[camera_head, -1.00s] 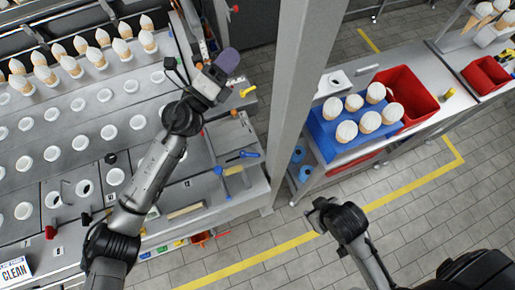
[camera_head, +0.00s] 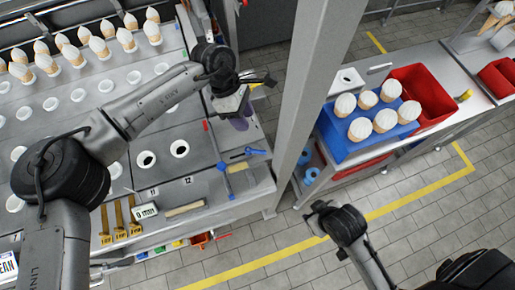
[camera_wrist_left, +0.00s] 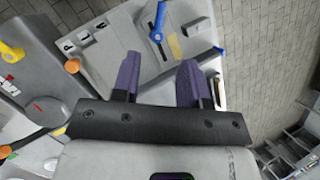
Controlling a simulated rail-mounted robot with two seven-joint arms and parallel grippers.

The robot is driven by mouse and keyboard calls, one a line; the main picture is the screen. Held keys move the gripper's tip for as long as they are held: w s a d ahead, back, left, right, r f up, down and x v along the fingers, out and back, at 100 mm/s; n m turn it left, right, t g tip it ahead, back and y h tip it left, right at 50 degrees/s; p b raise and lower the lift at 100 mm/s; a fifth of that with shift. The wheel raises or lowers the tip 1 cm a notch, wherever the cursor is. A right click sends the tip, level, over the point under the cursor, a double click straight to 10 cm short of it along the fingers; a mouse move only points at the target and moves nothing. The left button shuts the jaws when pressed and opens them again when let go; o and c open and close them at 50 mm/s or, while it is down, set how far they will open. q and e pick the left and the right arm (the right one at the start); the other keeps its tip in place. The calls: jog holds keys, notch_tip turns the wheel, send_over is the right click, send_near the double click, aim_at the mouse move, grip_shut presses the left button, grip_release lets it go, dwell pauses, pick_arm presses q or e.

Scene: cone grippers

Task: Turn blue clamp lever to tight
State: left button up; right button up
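A blue lever (camera_head: 250,152) lies at the right edge of the grey workbench, near its front corner. It also shows in the left wrist view (camera_wrist_left: 158,20), beyond the fingers, with a round blue end. I cannot read its tight or loose marking. My left gripper (camera_head: 237,122) points down above the bench, behind the lever and apart from it. In the left wrist view its two purple fingers (camera_wrist_left: 158,78) stand apart with nothing between them. My right gripper (camera_head: 318,217) hangs over the floor at the lower middle; its opening is unclear.
A blue-headed tool with a yellow handle (camera_head: 228,180) lies by the lever. A grey post (camera_head: 308,90) rises right of the bench. Several cones stand in a blue rack (camera_head: 345,150), beside a red bin (camera_head: 425,97). An orange knob (camera_wrist_left: 72,66) and yellow lever (camera_wrist_left: 12,50) are left.

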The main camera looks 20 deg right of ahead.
aim_at(257, 152)
pick_arm(q)
jog(key=p+x, duration=0.1)
jog(key=x, duration=1.2)
jog(key=shift+s+f, duration=0.1)
jog(key=shift+f, duration=0.1)
grip_shut()
